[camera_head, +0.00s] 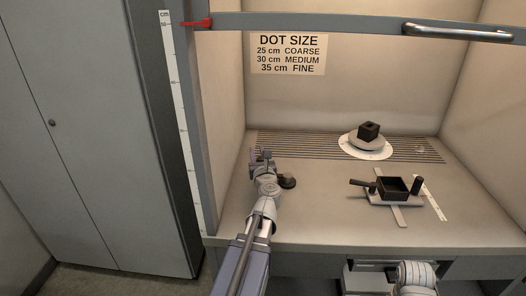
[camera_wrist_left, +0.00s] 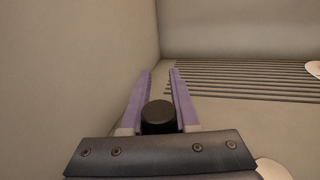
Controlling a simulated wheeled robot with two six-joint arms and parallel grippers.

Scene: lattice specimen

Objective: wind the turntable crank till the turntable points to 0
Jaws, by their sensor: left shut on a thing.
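A black round part (camera_head: 288,182) shows just right of my gripper in the head view; the rest of the crank is hidden. My right gripper is out of view.
A black open box (camera_head: 394,187) with a handle stands on a pale cross-shaped base at the right. A slotted grille (camera_head: 300,147) runs along the back. The raised sash (camera_head: 340,22) crosses above, with a red pointer (camera_head: 197,23) at a vertical scale. The left wall is close to my gripper.

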